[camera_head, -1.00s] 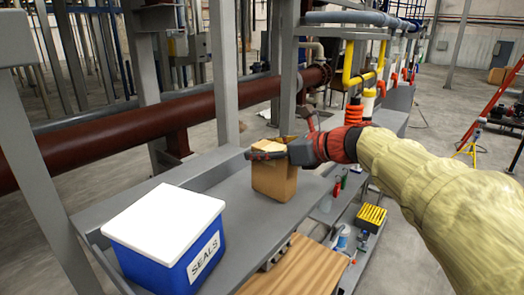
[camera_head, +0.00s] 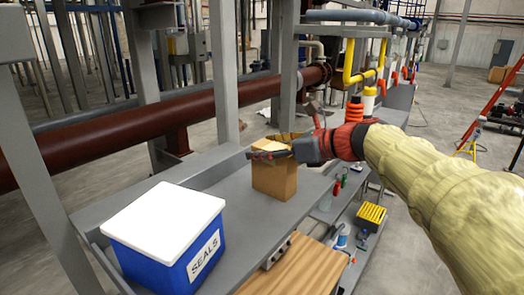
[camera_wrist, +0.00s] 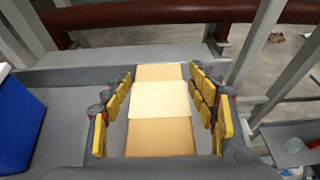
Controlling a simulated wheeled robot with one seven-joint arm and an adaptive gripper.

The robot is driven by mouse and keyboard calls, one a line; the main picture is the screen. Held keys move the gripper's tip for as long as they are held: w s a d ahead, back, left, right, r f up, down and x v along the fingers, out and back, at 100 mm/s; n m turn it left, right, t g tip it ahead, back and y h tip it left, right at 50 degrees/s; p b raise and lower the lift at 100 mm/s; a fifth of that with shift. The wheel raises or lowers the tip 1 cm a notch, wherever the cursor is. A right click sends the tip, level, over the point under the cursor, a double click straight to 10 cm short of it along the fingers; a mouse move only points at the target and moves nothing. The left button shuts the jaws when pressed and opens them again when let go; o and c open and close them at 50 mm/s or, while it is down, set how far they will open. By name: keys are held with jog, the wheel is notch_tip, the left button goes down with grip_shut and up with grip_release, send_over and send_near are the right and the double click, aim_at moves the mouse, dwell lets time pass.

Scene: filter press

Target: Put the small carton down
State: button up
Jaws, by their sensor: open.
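The small carton (camera_head: 274,180) is a brown box with a paler top, standing upright on the grey shelf (camera_head: 240,200). In the wrist view the carton (camera_wrist: 160,135) lies between the yellow-padded fingers of my gripper (camera_wrist: 163,110). The fingers are open, with a gap visible on each side of the carton. In the head view my gripper (camera_head: 272,154) is at the carton's top, reaching in from the right. The carton's underside and far side are hidden, but it appears to rest on the shelf.
A blue SEALS bin (camera_head: 168,240) with a white lid stands to the left on the shelf. Grey posts (camera_head: 222,70) and a dark red pipe (camera_head: 120,147) run behind. A wooden board (camera_head: 290,268) and a yellow crate (camera_head: 370,217) are lower down.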

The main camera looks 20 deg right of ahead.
jog(key=b+v, duration=0.1)
jog(key=v, duration=1)
jog(key=shift+f, duration=0.1)
